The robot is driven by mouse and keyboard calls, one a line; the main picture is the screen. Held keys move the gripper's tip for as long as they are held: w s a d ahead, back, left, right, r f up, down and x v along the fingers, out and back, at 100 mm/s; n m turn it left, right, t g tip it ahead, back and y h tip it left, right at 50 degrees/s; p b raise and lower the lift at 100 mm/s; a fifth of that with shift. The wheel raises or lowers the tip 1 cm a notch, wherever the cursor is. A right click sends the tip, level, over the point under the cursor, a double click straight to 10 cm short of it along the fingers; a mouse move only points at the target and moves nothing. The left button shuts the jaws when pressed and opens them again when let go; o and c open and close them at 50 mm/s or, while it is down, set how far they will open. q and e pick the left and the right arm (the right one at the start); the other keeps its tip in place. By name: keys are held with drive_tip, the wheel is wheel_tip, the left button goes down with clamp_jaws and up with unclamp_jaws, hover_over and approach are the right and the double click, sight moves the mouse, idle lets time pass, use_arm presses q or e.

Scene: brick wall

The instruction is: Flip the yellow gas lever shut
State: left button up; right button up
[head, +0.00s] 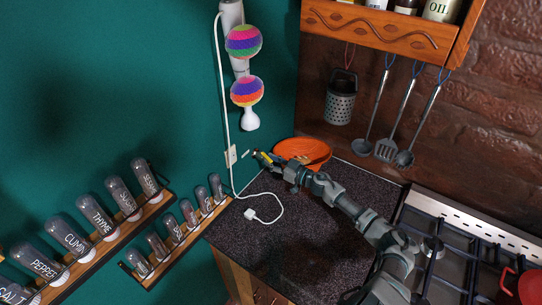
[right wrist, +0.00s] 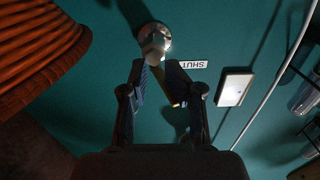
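The yellow gas lever (right wrist: 172,96) shows as a thin strip in the right wrist view, below a round metal valve fitting (right wrist: 155,42) on the green wall. In the head view only a small yellow bit (head: 264,157) shows at my right gripper's tip. My right gripper (right wrist: 157,72) is at the wall with its two fingers apart. The lever lies between them, close beside the picture-right finger; I cannot tell whether they touch. In the head view my right gripper (head: 262,160) is left of the orange bowl. A white label reading SHUT (right wrist: 191,64) appears upside down right of the fitting. My left gripper is not in view.
The orange bowl (head: 303,151) stands on the dark counter (head: 300,215) close to my right gripper. A wall plate (head: 230,156) and white cable (head: 228,100) are to its left. Spice racks (head: 165,238) hang further left. The stove (head: 455,250) is at right.

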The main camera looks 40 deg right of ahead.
drive_tip(key=s+a+r+p, duration=0.1)
drive_tip(key=s+a+p, duration=0.1)
drive_tip(key=s+p, duration=1.1)
drive_tip(key=s, duration=0.6)
drive_tip(key=shift+s+a, duration=0.15)
drive_tip(key=shift+s, duration=0.1)
idle(0.5)
